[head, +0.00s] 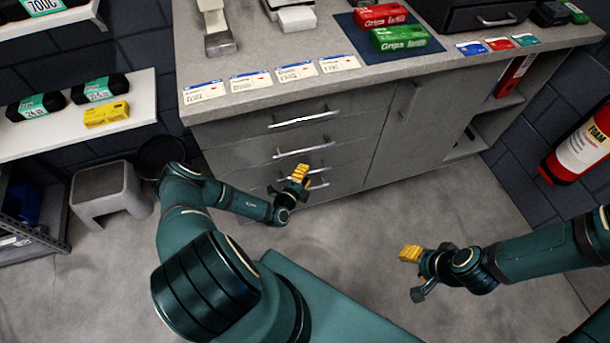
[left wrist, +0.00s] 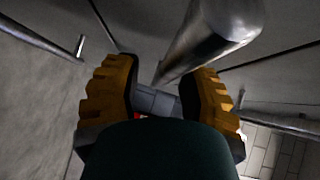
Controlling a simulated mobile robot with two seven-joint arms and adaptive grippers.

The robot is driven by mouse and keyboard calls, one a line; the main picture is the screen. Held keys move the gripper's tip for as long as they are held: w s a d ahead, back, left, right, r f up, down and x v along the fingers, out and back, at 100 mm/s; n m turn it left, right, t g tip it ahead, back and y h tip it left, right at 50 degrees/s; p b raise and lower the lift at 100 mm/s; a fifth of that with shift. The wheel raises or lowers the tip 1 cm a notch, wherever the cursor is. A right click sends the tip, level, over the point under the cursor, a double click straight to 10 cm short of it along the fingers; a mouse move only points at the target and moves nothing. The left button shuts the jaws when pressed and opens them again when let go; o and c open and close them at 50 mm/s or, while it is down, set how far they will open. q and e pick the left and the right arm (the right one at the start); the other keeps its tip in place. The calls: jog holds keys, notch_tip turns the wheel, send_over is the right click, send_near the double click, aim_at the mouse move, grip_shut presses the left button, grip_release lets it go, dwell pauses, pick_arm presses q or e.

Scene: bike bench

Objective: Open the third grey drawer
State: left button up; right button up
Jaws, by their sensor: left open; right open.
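The grey drawers form a stack in the left part of the grey cabinet, each with a silver bar handle, and look shut. The third grey drawer (head: 348,178) is low in the stack, and its handle (head: 320,185) is partly hidden by my left gripper (head: 299,174). In the left wrist view, my left gripper (left wrist: 160,92) is open with yellow finger pads on either side. A large silver bar (left wrist: 212,38) runs close by, its far end reaching between the pads; I cannot tell whether they touch. My right gripper (head: 411,254) is open and empty over the floor, away from the cabinet.
The top drawer handle (head: 303,119) and second handle (head: 304,150) are above my left gripper. A cabinet door (head: 410,115) is right of the drawers. A grey step stool (head: 106,188) stands at left. A fire extinguisher (head: 580,148) hangs at right. The floor before the cabinet is clear.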

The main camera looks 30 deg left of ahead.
pick_arm(q)
jog(key=shift+w, duration=0.2)
grip_shut()
jog(key=shift+s, duration=0.1)
jog(key=shift+s+d, duration=0.35)
jog(key=shift+s, duration=0.05)
grip_release()
jog(key=shift+w+d, duration=0.1)
jog(key=shift+w, duration=0.1)
jog(key=shift+s, duration=0.1)
